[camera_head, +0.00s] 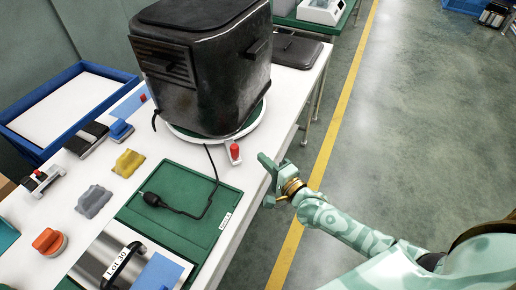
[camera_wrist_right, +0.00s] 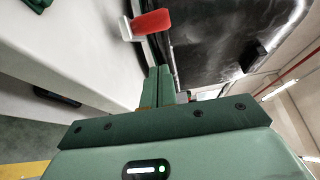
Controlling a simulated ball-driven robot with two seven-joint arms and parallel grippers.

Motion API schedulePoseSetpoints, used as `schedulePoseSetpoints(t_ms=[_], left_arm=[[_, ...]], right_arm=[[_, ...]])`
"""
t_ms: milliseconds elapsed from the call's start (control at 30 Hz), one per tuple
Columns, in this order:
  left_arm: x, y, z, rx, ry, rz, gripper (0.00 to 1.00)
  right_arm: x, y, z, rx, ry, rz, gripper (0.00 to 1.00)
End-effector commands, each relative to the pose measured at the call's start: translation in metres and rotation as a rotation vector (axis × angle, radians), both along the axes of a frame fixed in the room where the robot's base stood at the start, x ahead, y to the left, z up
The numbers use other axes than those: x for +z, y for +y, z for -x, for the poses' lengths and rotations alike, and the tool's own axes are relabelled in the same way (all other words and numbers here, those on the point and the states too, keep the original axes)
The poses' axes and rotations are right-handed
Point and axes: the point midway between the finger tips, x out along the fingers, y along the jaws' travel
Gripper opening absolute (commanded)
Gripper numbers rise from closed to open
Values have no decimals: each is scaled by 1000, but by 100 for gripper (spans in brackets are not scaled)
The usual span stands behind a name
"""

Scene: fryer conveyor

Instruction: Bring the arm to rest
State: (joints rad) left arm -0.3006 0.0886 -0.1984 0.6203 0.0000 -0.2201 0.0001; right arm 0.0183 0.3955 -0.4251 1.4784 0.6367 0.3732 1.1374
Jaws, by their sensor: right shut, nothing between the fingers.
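My right gripper (camera_head: 268,180) is at the right edge of the white table, in front of the black fryer. It is shut and empty; in the right wrist view its fingers (camera_wrist_right: 160,85) are together. The right arm reaches in from the lower right. The black fryer (camera_head: 215,75) stands on a round white base at the back of the table. A small part with a red knob (camera_head: 235,151) sits by the base, just left of the gripper; its red part (camera_wrist_right: 152,23) shows beyond the fingers in the wrist view. My left gripper is out of view.
The white table (camera_head: 180,150) holds a green mat (camera_head: 185,230) with a black cable, an orange knob (camera_head: 47,240), a yellow sponge-like piece (camera_head: 128,163), a grey piece (camera_head: 93,201) and a blue tray (camera_head: 25,147). The floor right of the table is clear, with a yellow line (camera_head: 330,145).

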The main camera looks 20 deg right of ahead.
Motion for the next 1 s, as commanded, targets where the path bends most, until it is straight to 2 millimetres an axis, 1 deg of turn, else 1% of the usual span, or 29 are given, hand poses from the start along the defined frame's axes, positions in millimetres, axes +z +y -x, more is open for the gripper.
schedulePoseSetpoints(t_ms=[33, 100, 200, 467, 567, 667, 700, 767, 800, 867, 900, 1000], left_arm=[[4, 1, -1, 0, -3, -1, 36], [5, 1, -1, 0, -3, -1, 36], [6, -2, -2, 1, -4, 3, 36], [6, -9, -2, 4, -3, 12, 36], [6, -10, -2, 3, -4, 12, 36], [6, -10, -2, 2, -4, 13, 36], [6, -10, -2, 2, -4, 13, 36], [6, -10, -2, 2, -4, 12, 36], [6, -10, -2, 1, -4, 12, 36], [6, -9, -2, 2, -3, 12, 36], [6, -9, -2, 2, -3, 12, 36], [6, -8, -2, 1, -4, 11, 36]], right_arm=[[2, -1, 9, 0, 1, 1, 0], [1, -2, 18, 0, 0, 2, 0], [1, -3, 27, -1, 0, 2, 0], [0, -3, 31, -1, -1, 1, 0], [0, 4, 34, 20, 6, 46, 0], [-2, 28, 47, 95, 27, 222, 0], [-3, 40, 56, 140, 34, 339, 0], [-4, 56, 72, 218, 46, 560, 0], [-5, 62, 84, 271, 54, 728, 0], [-6, 63, 102, 347, 73, 988, 0], [-6, 59, 112, 391, 91, 1146, 0], [-4, 40, 134, 481, 145, 1461, 0]])
